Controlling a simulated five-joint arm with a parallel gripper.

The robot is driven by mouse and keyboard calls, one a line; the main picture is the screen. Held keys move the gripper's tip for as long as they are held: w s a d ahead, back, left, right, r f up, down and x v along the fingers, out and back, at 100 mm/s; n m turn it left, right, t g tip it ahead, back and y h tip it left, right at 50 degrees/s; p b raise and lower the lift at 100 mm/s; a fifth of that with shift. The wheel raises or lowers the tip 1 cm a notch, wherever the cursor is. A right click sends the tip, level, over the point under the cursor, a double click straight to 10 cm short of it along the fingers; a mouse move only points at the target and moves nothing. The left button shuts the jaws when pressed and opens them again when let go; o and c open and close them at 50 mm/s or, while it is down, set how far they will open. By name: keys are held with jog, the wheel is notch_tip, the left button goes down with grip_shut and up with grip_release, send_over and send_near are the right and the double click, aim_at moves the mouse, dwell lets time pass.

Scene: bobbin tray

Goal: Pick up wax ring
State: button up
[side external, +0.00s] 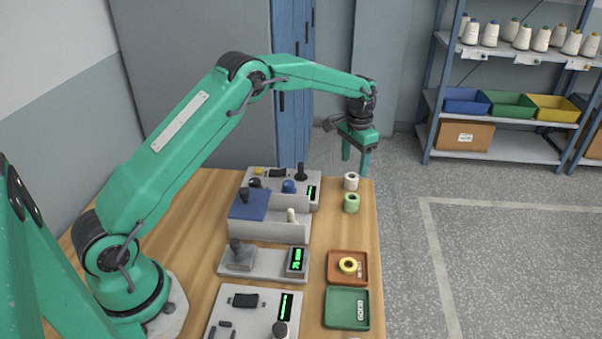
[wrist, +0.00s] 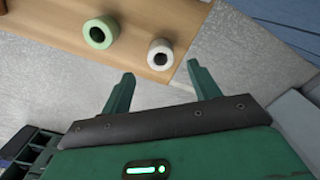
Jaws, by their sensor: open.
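A yellow ring with a dark centre (side external: 348,265), which looks like the wax ring, lies in a small orange-brown tray (side external: 333,275) on the right side of the table. It does not show in the wrist view. My gripper (side external: 354,163) is open and empty, raised near the table's far right corner, well beyond the ring. The wrist view shows its two fingers (wrist: 160,72) apart with nothing between them. A white spool (wrist: 160,54) and a green spool (wrist: 100,33) stand on the table ahead of the fingers, not touched.
A green tray (side external: 347,309) is in front of the orange-brown one. Grey devices with knobs and green displays (side external: 265,262) fill the middle of the wooden table (side external: 196,215). Shelves with cones and coloured bins (side external: 510,105) stand at the back right. The floor at right is clear.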

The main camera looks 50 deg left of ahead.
aim_at(351, 176)
jog(key=shift+f, duration=0.4)
jog(key=shift+f, duration=0.1)
jog(key=shift+s+a+f, duration=0.1)
jog(key=shift+s+f, duration=0.05)
jog(key=shift+f, duration=2.35)
jog(key=shift+c, duration=0.2)
jog(key=c, duration=1)
